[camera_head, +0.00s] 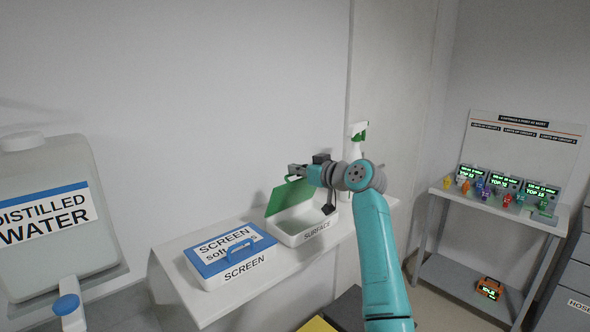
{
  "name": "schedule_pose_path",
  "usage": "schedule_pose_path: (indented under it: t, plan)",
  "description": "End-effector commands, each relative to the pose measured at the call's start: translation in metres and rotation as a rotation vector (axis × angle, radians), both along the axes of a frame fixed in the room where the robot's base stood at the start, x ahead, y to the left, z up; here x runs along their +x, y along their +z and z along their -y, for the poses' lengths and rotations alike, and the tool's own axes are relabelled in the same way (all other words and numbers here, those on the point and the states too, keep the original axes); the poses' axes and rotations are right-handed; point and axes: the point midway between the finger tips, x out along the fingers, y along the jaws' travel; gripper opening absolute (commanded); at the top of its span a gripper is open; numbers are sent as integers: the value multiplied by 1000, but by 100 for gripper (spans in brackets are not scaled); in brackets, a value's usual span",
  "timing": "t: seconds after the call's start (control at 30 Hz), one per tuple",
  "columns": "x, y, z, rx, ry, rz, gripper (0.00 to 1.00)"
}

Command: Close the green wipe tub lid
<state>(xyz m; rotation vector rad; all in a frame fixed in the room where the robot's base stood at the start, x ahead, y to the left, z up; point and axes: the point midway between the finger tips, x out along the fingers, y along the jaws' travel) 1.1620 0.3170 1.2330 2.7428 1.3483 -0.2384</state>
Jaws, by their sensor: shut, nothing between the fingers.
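The green wipe tub (303,229) is a white box labelled SURFACE on the white shelf. Its green lid (288,197) stands raised and tilted at the tub's back left side, so the tub is open. My gripper (291,173) is shut and empty at the top edge of the lid, at its upper right. I cannot tell whether the fingers touch the lid. My teal arm comes in from the lower right and hides part of the tub's right side.
A closed blue-lidded tub (230,257) labelled SCREEN stands to the left on the same shelf (180,285). A distilled water container (50,215) is at far left. A spray bottle (356,138) stands behind my arm. A grey side table (500,209) with small coloured items is at right.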

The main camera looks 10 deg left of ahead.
Motion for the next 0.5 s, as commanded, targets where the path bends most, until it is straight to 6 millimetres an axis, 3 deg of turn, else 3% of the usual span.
schedule_pose_path:
  t: [0.5]
  plan:
    - [-7,-4,9,69,0,52,0]
